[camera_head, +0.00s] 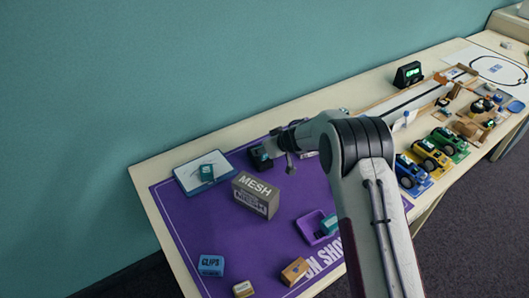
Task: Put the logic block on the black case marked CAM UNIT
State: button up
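My gripper (274,152) is at the far edge of the purple mat, small and partly hidden by its own wrist. I cannot tell whether its fingers are open or shut. A small dark box (259,160) is right at the fingertips; no marking on it can be read, so I cannot tell if it is the CAM UNIT case, nor whether the fingers touch it. No block is clearly labelled as the logic block. One teal block (206,173) stands on a white-and-blue panel (187,182), and another teal block (329,224) is in a purple tray (306,228).
A grey box marked MESH (256,195) stands mid-mat, near my gripper. A blue CLIPS box (211,265), a small tan box (243,289) and an orange-brown block (294,271) are near the front. Toy vehicles (430,156) and a lit display (408,74) are right of my arm.

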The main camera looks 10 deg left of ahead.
jog(key=shift+f, duration=1)
jog(key=shift+f, duration=0.1)
jog(key=o, duration=1.1)
jog(key=shift+r, duration=0.2)
jog(key=shift+v, duration=5.9)
jog(key=shift+d, duration=0.1)
